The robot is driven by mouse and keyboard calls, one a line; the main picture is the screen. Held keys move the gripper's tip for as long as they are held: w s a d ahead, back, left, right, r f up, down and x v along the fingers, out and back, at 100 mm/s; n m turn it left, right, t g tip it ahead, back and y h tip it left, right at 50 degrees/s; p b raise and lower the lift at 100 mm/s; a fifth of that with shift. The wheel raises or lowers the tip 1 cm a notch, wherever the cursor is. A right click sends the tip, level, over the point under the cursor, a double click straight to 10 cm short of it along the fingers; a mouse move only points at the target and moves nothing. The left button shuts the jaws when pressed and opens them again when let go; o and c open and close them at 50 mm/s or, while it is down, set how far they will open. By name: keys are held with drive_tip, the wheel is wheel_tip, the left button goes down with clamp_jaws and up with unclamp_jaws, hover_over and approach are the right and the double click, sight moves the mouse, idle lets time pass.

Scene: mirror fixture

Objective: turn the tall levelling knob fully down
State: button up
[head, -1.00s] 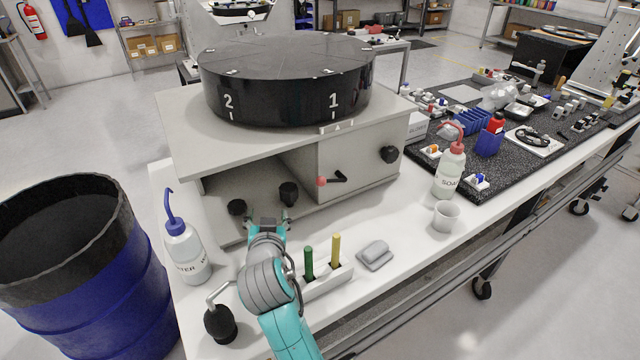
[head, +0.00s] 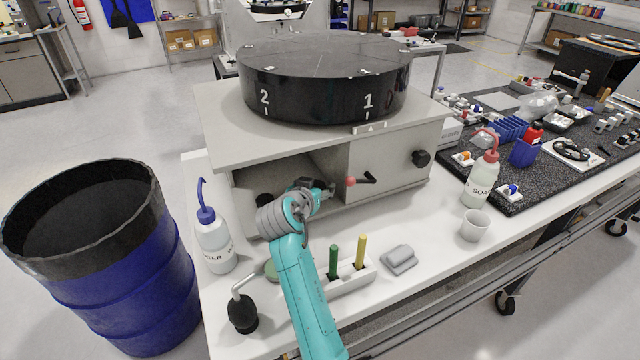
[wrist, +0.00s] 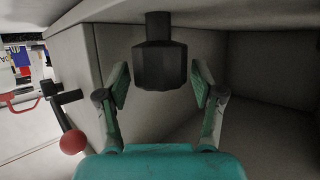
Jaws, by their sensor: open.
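My gripper (head: 316,188) reaches into the open bay under the turntable. In the wrist view its two green-padded fingers (wrist: 160,84) are spread open. A black faceted knob (wrist: 160,66) on a short dark stem is between them, with a small gap showing on each side. In the head view my gripper hides this knob. It looks like the right-hand, taller of the two knobs in the bay. The other dark knob (head: 265,200) shows just left of my arm, partly covered.
A crank with a red ball (head: 351,181) sticks out right of my gripper; its ball also shows in the wrist view (wrist: 73,141). The bay's overhanging top plate (head: 222,112) is above. A water bottle (head: 213,240), a hand blower (head: 243,313) and a pen block (head: 347,275) stand in front.

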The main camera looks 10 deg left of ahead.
drive_tip(key=shift+x, duration=1.4)
drive_tip(key=c, duration=1)
drive_tip(key=shift+d+m+h, duration=0.2)
drive_tip(key=shift+m+h, duration=0.6)
drive_tip(key=shift+h, duration=0.2)
drive_tip(key=shift+c, duration=0.2)
drive_tip(key=o, duration=1)
drive_tip(key=shift+o, duration=0.2)
drive_tip(key=shift+y, duration=0.3)
